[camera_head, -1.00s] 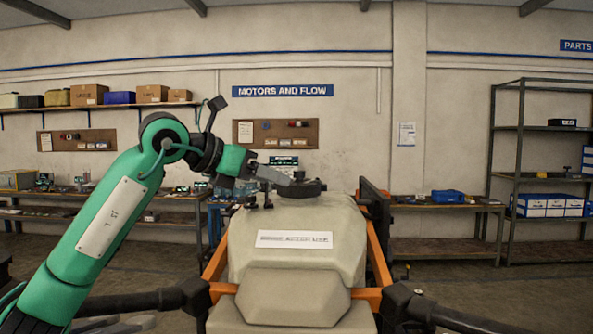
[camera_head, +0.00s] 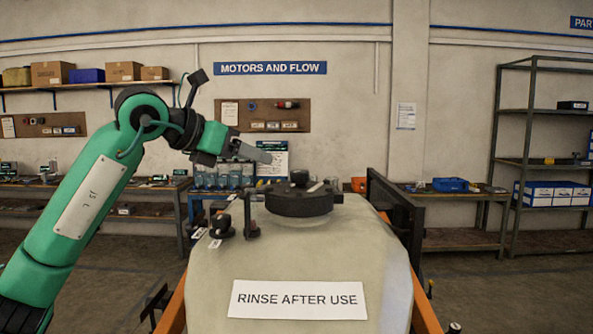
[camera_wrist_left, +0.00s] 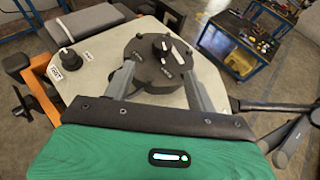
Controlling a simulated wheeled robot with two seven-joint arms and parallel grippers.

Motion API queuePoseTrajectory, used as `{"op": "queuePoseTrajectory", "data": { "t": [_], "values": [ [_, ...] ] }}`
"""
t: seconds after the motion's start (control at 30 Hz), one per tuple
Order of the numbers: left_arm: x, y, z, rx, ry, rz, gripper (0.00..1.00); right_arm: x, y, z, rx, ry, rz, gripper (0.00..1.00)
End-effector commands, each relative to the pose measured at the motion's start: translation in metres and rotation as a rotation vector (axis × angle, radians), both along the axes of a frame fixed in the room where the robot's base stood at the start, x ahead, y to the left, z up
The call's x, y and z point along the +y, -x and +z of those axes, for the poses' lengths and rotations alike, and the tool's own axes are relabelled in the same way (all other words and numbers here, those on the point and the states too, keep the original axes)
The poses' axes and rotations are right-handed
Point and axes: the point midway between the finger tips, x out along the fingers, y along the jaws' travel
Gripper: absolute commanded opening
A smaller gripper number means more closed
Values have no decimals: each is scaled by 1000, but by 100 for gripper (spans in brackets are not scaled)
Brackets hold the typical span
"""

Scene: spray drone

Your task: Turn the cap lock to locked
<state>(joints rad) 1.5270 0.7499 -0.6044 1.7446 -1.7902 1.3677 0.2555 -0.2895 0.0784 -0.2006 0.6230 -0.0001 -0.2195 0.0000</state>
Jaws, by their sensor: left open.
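The round black tank cap (camera_head: 305,203) sits on top of the beige tank (camera_head: 215,285). A black lock knob (camera_head: 299,177) stands on the cap. In the left wrist view the cap (camera_wrist_left: 150,75) lies just beyond my fingers, with the lock knob (camera_wrist_left: 161,47) at its middle and small pale labels around it, too small to read. My left gripper (camera_head: 266,157) is open and empty, above and left of the cap in the head view. In the left wrist view its fingers (camera_wrist_left: 160,82) are spread, with the cap between and beyond them. My right gripper is out of view.
Another black knob (camera_head: 222,228) and a small black fitting (camera_head: 251,218) stand on the tank left of the cap. A dark upright frame (camera_head: 395,205) stands right of the tank. Benches and shelves (camera_head: 540,140) line the wall behind.

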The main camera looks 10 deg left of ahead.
Motion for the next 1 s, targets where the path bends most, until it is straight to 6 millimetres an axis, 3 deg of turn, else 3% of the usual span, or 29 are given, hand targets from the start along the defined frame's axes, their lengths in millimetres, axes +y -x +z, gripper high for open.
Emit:
{"op": "queuePoseTrajectory", "data": {
  "t": [0.27,0.7,1.0],
  "values": [
    [-25,-31,-13,4,0,-3,57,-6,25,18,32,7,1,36],
    [-69,-91,-45,2,0,-1,57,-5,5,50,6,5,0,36],
    [-76,-100,-53,0,0,-1,57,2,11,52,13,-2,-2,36]
  ]
}}
